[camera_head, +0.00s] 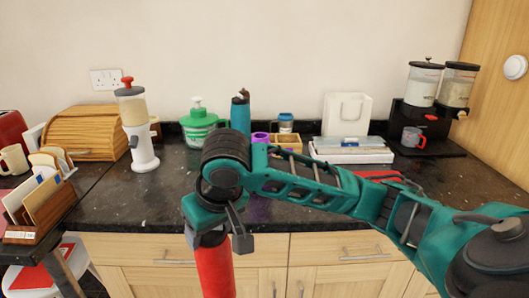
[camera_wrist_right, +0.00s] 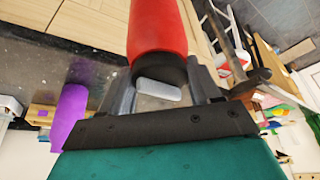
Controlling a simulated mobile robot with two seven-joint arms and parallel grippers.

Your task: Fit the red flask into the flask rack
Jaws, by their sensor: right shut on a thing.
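The red flask (camera_head: 214,270) hangs roughly upright below my right gripper (camera_head: 217,238), in front of the counter's front edge. In the right wrist view, the gripper (camera_wrist_right: 163,92) is shut around the dark end of the red flask (camera_wrist_right: 157,28). A light wooden frame (camera_head: 288,142), apparently the flask rack, stands on the counter behind my right arm and is partly hidden. A purple flask (camera_head: 260,137) is at its left side; it also shows in the right wrist view (camera_wrist_right: 72,115). My left gripper is out of view.
A teal bottle (camera_head: 240,115) and green tub (camera_head: 198,128) stand behind my arm. A white dispenser (camera_head: 138,125) and bread box (camera_head: 92,135) are left. Counter (camera_head: 130,195) is clear at front left.

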